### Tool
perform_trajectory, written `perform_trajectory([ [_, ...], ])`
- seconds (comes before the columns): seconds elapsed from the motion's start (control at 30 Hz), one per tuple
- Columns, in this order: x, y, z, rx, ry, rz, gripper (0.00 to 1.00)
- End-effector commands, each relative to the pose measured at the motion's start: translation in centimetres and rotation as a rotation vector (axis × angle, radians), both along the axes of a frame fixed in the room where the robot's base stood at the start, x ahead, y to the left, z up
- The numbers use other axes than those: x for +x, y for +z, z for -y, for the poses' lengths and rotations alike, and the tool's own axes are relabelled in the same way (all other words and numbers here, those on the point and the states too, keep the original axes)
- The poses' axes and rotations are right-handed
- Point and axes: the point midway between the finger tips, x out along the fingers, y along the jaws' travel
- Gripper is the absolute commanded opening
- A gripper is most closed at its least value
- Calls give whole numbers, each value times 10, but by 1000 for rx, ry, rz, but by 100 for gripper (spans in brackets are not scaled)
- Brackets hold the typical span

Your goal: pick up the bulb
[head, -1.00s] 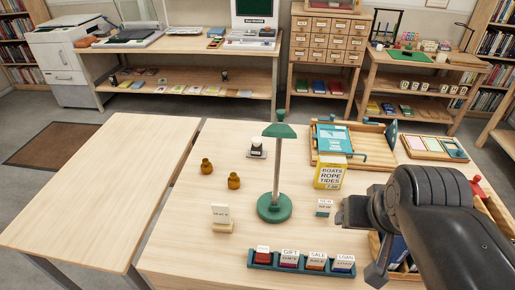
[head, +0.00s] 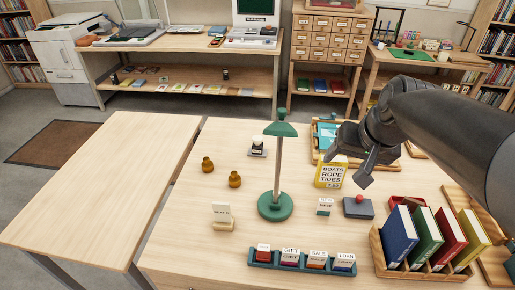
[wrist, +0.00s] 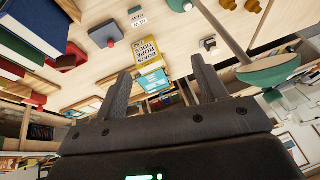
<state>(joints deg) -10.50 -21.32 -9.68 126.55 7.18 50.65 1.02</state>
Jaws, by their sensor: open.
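I cannot make out a bulb with certainty. A green desk lamp (head: 277,160) stands upright on the table; no bulb shows under its shade. A small white thing with a dark top (head: 257,142) stands on a pale plate behind the lamp, too small to name surely; it also shows in the wrist view (wrist: 208,43). My gripper (head: 350,166) is over the right part of the table, by the yellow book, to the right of the lamp. In the wrist view my gripper (wrist: 158,72) is open, with nothing between its fingers.
A yellow book (head: 331,173) stands near my gripper. A grey block with a red knob (head: 358,207) and a wooden rack (head: 425,269) of coloured books are at right. Two brown pots (head: 234,179) stand left; a teal card tray (head: 300,264) lies in front. The left table (head: 110,180) is bare.

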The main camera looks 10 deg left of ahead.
Motion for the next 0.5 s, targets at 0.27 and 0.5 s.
perform_trajectory([
  [0.27,95,-11,-22,54,-35,-57,65],
  [0.5,173,-37,-48,52,-63,-87,65],
])
